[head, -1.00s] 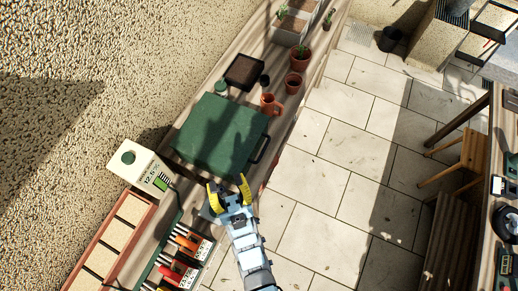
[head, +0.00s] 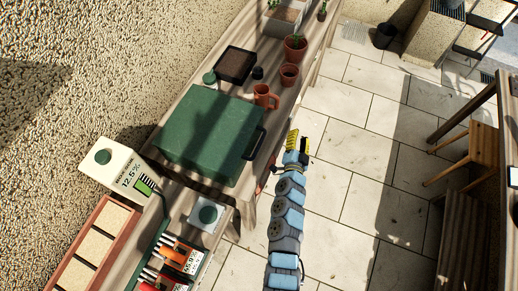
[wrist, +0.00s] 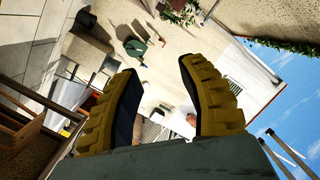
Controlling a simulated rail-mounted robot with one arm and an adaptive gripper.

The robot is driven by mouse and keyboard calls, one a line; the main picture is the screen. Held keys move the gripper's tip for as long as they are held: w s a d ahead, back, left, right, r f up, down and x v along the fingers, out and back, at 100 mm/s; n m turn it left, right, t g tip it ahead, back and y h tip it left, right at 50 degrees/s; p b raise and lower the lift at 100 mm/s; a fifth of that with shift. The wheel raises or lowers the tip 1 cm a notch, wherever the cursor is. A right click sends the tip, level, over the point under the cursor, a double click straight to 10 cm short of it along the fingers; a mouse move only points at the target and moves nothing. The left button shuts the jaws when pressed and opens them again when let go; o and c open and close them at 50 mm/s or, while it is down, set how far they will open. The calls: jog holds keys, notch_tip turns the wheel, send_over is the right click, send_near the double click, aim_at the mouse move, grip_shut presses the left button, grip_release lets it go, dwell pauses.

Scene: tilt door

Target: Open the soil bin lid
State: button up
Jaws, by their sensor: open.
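The soil bin is a green box with a flat green lid (head: 208,130), shut, on the wooden bench in the head view. A dark handle (head: 255,144) sticks out from its right side. My gripper (head: 298,142) has yellow ribbed fingers and is to the right of the handle, over the floor side of the bench and apart from the bin. In the wrist view my gripper (wrist: 160,105) shows its two fingers spread wide with nothing between them. The bin and handle are not seen clearly in the wrist view.
An orange mug (head: 265,97), small pots (head: 289,75) and a dark tray (head: 236,64) stand behind the bin. A white carton (head: 122,168) and seed packets (head: 180,256) are at the front left. Tiled floor (head: 345,150) lies open to the right.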

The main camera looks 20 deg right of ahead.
notch_tip(320, 180, down, 9)
jog(key=w+d+m+g+y+b, duration=0.1)
jog(key=y+b, duration=0.3)
jog(key=n+t+y+b, duration=0.1)
jog(key=n+y+b, duration=0.6)
jog(key=y+b, duration=1)
send_near(259, 144)
jog(key=w+a+y, duration=0.1)
jog(key=w+a, duration=0.1)
jog(key=w+a+y+p, duration=0.1)
jog(key=w+a, duration=0.1)
jog(key=w, duration=0.1)
jog(key=w+a+p, duration=0.1)
jog(key=w+a, duration=0.1)
jog(key=shift+w+a+f+y, duration=0.2)
jog(key=shift+w+a+y, duration=0.1)
jog(key=shift+y, duration=0.1)
jog(key=shift+d, duration=0.1)
grip_shut()
